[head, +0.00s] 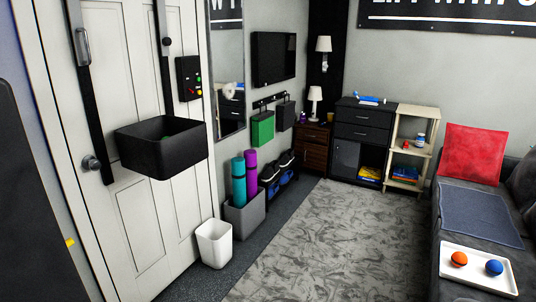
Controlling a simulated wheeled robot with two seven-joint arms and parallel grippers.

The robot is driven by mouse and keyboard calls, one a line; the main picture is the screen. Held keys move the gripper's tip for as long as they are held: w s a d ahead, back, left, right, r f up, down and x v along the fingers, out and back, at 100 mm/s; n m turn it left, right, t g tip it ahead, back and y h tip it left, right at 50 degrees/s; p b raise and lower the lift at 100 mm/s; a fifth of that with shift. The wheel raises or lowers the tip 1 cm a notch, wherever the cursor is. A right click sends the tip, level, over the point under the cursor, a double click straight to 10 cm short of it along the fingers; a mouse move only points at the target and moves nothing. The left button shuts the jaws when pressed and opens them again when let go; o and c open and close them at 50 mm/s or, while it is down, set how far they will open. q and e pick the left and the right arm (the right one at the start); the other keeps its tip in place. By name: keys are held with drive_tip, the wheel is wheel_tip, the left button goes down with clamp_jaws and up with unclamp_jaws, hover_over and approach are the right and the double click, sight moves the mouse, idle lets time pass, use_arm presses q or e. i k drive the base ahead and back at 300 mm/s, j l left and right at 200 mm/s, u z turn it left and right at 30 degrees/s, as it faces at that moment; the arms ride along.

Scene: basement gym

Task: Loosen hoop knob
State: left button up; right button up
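A black open-topped bin (160,150) hangs on the white door at left, with something green partly visible inside. Two black straps run down the door, the left strap (92,110) with a metal fitting (82,46) and the right strap (161,70) with a small fitting (166,42). A black panel (188,79) with coloured buttons is on the door's right side. A round silver doorknob (92,163) is left of the bin. I cannot tell which part is the hoop knob. Neither of my grippers is in view.
A white bin (214,243) and a grey box (245,214) with rolled mats stand by the wall. A sofa (455,225) with a tray (478,269) of two balls is at right. The patterned rug (325,240) is clear. A large dark shape fills the left edge.

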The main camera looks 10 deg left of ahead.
sight(166, 41)
drive_tip(key=i+l+u, duration=0.3)
drive_tip(key=i+u, duration=0.15)
drive_tip(key=i+l+u, duration=0.7)
drive_tip(key=l+u, duration=0.15)
drive_tip(key=l, duration=0.2)
drive_tip(key=i+l, duration=0.45)
drive_tip(key=l, duration=0.15)
drive_tip(key=i+l+z, duration=0.1)
drive_tip(key=i+l, duration=0.3)
drive_tip(key=l, duration=0.25)
